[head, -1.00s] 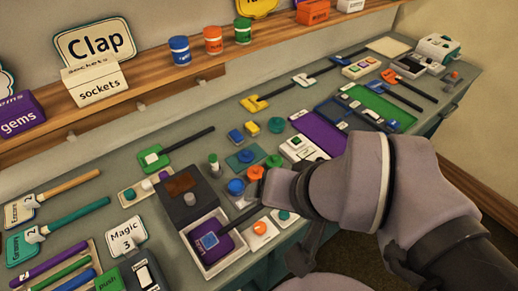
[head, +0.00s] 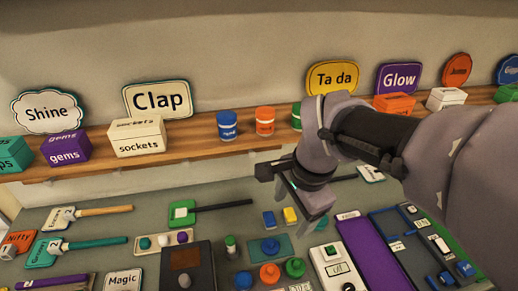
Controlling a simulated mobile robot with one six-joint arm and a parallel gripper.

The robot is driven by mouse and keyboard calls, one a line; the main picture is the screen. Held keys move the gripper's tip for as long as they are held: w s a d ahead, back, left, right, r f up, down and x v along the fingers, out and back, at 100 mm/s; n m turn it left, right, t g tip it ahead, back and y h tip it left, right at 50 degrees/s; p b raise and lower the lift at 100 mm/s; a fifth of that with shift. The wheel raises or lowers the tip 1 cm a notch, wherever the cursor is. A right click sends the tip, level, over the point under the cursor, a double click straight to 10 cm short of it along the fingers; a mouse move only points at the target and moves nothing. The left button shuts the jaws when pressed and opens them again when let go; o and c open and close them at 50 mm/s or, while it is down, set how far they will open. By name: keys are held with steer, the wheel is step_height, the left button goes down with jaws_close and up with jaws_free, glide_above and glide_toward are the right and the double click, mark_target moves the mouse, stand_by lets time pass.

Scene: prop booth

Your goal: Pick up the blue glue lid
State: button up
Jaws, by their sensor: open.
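Round knobbed lids sit in a row on the grey-green counter: a blue one (head: 243,280), an orange one (head: 269,272) and a green one (head: 294,267). The blue one, which looks like the glue lid, is at the bottom of the picture, partly cut off by its edge. Another round blue piece (head: 270,247) lies on a small teal mat behind the row. My gripper (head: 290,195) is open and appears empty. It is raised above the counter, up and to the right of the blue lid and apart from it. Its fingertips show only partly.
Blue (head: 228,126) and orange (head: 265,121) jars stand on the wooden shelf (head: 190,148), with a green one partly behind my arm. A dark box (head: 187,262) stands left of the blue lid. A small green-topped bottle (head: 231,247) stands close behind it. A purple panel (head: 370,255) lies right.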

steer(key=w+a+f+m+g+h+p, duration=0.1)
steer(key=w+a+f+m+g+p, duration=0.15)
steer(key=w+f+m, duration=0.45)
steer(key=n+b, duration=0.1)
steer(key=b, duration=0.5)
glide_above(271, 243)
step_height(271, 243, down, 11)
steer(key=shift+f, duration=0.1)
step_height(271, 243, down, 6)
steer(key=shift+w+r+b, duration=0.1)
steer(key=shift+b, duration=1.1)
steer(key=shift+r, duration=0.1)
steer(key=shift+c, duration=1.3)
steer(key=c, duration=1.1)
steer(key=shift+c, duration=0.2)
